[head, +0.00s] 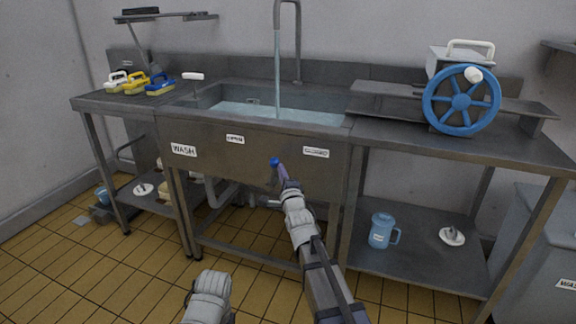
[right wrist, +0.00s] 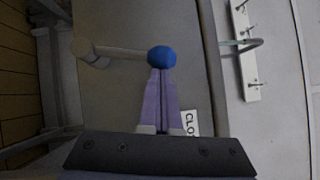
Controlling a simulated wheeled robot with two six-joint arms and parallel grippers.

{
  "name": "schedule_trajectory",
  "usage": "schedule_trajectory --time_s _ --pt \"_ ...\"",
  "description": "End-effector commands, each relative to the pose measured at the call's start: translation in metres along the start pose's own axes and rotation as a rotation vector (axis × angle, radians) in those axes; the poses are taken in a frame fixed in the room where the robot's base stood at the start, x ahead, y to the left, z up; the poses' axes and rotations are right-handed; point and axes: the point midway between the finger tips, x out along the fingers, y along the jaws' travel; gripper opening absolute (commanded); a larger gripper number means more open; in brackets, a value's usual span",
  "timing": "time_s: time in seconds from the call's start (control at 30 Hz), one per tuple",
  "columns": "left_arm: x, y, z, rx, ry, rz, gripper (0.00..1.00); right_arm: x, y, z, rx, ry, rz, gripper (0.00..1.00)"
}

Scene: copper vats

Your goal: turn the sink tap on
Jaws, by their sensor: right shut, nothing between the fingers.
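The steel sink (head: 180,130) has a tall tap spout (head: 297,45), with a pale blue stream of water (head: 277,75) falling into the water-filled basin. A lever with a blue ball knob (head: 274,161) is at the sink's front panel, below and between the OPEN label (head: 235,139) and CLOSED label (head: 316,152). In the right wrist view, the blue knob (right wrist: 162,57) ends a grey rod (right wrist: 125,53). My right gripper (right wrist: 161,75) is shut and empty, its tips at the knob; contact is unclear. My left gripper (head: 208,290) is low, its fingers not visible.
A blue handwheel (head: 461,100) stands on the right counter. Brushes (head: 135,82) lie on the left counter. A blue jug (head: 381,231) and a plunger-like item (head: 452,236) are on the lower right shelf. A grey bin (head: 545,255) stands far right.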

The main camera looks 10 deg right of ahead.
Motion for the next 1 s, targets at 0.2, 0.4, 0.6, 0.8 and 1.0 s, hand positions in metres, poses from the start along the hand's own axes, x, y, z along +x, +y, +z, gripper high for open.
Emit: schedule_trajectory --time_s 0.2,0.4,0.6,0.8,1.0 --pt "-0.044 -0.005 0.003 -0.007 -0.003 -0.005 0.50 0.015 -0.015 0.021 -0.172 -0.005 0.115 0.00" --pt "-0.072 -0.009 0.005 -0.012 -0.004 -0.006 0.50 0.023 -0.016 0.033 -0.329 -0.003 0.221 0.00" --pt "-0.094 -0.010 0.006 -0.014 -0.004 -0.002 0.50 0.035 -0.012 0.050 -0.486 -0.003 0.325 0.00" --pt "-0.108 -0.011 0.007 -0.015 -0.004 0.001 0.50 0.045 -0.004 0.065 -0.628 -0.003 0.418 0.00" --pt "-0.116 -0.011 0.007 -0.015 -0.004 0.003 0.50 0.051 0.004 0.075 -0.740 -0.002 0.493 0.00"
